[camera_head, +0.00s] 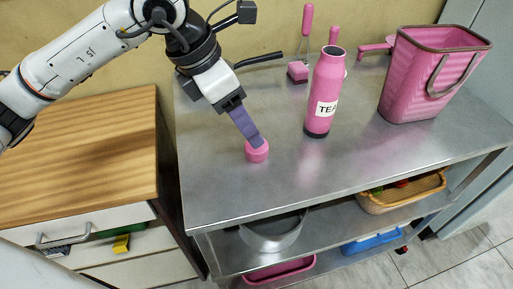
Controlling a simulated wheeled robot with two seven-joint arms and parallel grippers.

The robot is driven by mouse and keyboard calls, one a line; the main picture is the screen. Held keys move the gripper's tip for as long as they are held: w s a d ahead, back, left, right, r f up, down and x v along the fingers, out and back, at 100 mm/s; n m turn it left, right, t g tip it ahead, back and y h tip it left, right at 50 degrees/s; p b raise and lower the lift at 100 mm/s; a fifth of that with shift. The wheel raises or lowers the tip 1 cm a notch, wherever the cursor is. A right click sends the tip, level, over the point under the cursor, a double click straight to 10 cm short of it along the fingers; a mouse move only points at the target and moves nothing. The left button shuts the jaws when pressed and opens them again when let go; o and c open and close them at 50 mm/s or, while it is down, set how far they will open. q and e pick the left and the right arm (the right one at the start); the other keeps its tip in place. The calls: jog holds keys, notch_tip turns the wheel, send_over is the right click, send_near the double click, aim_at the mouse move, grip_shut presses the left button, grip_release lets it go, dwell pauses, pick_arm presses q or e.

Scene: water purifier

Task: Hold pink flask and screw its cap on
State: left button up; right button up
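The pink flask (325,92) stands upright on the metal table, with a dark open mouth, a dark base and a white label. Its round pink cap (257,154) sits apart from it on the table, to the left and nearer the front edge. My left gripper (256,141) reaches down from the upper left, its purple fingers at the top of the cap. The fingers overlap in this view, so I cannot tell whether they grip the cap. The flask stands free of any gripper. My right gripper is out of view.
A pink basket (433,82) stands at the table's right. Pink-handled brushes (299,70) are at the back wall. A wooden-topped cabinet (85,150) adjoins on the left. The lower shelf holds a metal pot (272,240) and a wicker basket (400,197). The table's front middle is clear.

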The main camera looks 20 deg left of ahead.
aim_at(260, 154)
pick_arm(q)
jog(key=shift+x, duration=1.35)
jog(key=shift+a+x, duration=0.15)
jog(key=shift+x, duration=1.2)
jog(key=shift+a+x, duration=0.2)
jog(key=shift+x, duration=1.1)
jog(key=shift+s+f, duration=0.1)
jog(key=shift+s, duration=0.05)
jog(key=c, duration=1.1)
